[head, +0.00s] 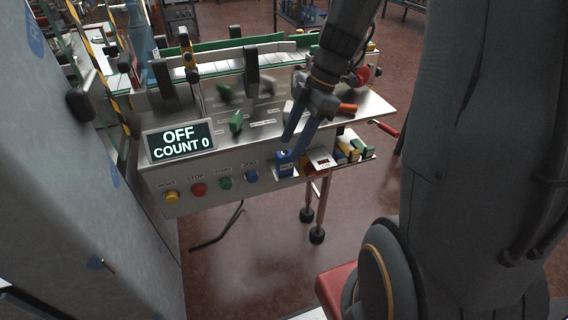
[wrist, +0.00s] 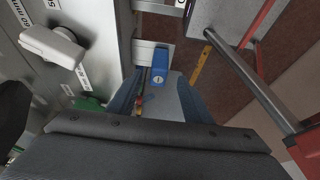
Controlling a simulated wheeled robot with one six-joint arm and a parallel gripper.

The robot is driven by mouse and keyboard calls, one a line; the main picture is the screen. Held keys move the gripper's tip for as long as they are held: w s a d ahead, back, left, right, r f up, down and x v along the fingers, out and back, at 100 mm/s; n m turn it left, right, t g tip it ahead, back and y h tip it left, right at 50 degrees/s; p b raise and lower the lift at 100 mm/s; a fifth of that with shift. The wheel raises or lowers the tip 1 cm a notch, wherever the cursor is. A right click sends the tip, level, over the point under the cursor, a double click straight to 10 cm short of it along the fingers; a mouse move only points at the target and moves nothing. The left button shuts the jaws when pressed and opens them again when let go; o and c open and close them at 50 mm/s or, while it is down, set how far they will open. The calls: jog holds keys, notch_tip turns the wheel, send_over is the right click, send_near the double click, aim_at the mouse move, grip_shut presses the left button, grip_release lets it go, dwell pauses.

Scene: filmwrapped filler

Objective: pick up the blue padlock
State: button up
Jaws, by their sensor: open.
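The blue padlock (head: 285,158) is at the front edge of the machine, low on a small ledge right of the buttons. In the wrist view the padlock (wrist: 161,62) shows a pale keyhole disc and lies just ahead of the space between my fingers. My gripper (head: 296,144) is open, its two blue fingers pointing down just above the padlock. The wrist view also shows the gripper (wrist: 156,92) with a finger on each side and nothing held. I cannot tell the exact gap to the padlock.
Yellow and green blocks (head: 350,151) lie on the shelf beyond. Push buttons (head: 224,182) line the panel at left, below the OFF display (head: 181,142). A white handle (wrist: 53,45) stands on the panel.

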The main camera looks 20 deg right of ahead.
aim_at(288, 151)
jog(key=shift+p+x, duration=1)
jog(key=shift+x, duration=2.4)
jog(key=shift+d, duration=0.2)
grip_shut()
jog(key=shift+w, duration=0.1)
